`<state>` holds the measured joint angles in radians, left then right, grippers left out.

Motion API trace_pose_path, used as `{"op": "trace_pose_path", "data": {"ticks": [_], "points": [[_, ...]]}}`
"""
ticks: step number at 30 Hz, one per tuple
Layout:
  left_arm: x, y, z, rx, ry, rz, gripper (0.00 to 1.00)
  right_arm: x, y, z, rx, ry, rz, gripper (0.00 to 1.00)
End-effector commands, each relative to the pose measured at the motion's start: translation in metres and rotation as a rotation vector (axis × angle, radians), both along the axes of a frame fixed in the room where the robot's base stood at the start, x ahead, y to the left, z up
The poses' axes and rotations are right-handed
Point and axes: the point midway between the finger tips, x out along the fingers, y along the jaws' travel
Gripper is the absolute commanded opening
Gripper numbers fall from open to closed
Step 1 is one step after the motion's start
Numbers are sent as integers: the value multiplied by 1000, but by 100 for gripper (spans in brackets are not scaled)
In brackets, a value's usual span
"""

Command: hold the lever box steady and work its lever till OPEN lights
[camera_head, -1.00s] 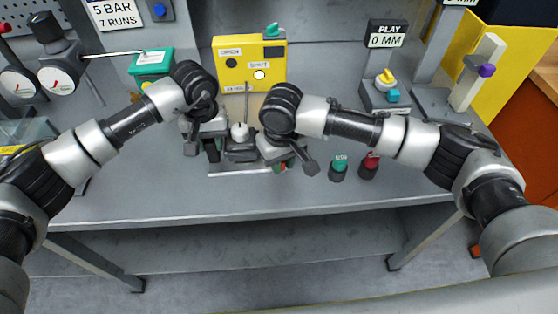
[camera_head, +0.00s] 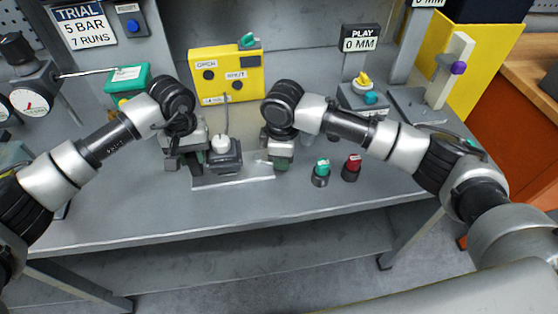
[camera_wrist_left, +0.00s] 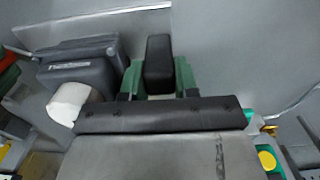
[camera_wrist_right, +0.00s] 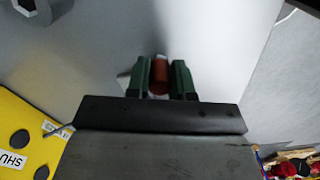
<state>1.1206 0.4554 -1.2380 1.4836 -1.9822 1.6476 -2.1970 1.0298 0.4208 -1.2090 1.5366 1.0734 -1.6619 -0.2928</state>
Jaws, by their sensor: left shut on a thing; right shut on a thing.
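The lever box (camera_head: 226,160) is a dark grey box with a white dome on top, on the bench between my grippers. It also shows at the upper left of the left wrist view (camera_wrist_left: 75,75). My left gripper (camera_head: 180,160) is shut on a black block (camera_wrist_left: 158,62) beside the box; whether they are joined is unclear. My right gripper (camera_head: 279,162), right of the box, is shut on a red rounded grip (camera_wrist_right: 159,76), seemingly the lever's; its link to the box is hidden. The yellow panel (camera_head: 225,72) behind has OPEN and SHUT labels; both lamps look dark.
A green knob (camera_head: 321,170) and a red knob (camera_head: 352,166) stand on the bench right of my right gripper. A green box (camera_head: 128,78) and gauge (camera_head: 30,101) are at the left. A PLAY 0 MM sign (camera_head: 360,38) stands behind. The front of the bench is clear.

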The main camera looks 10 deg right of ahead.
Motion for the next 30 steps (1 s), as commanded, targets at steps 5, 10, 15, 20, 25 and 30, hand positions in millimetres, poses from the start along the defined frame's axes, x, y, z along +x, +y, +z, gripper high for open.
{"op": "trace_pose_path", "data": {"ticks": [5,10,15,20,25,30], "points": [[-1,2,-4,8,5,1,0,9,-5,0,-4,-3,129,0],[-1,2,-4,8,5,1,0,15,-8,0,-6,-3,226,0],[-1,2,-4,8,5,0,0,19,-9,0,-6,-3,289,0],[-1,2,-4,8,5,0,0,21,-9,0,-7,-2,317,0],[-1,2,-4,8,6,0,0,21,-10,0,-7,-2,326,0],[-1,2,-4,9,6,0,0,21,-10,0,-7,-2,325,0]]}}
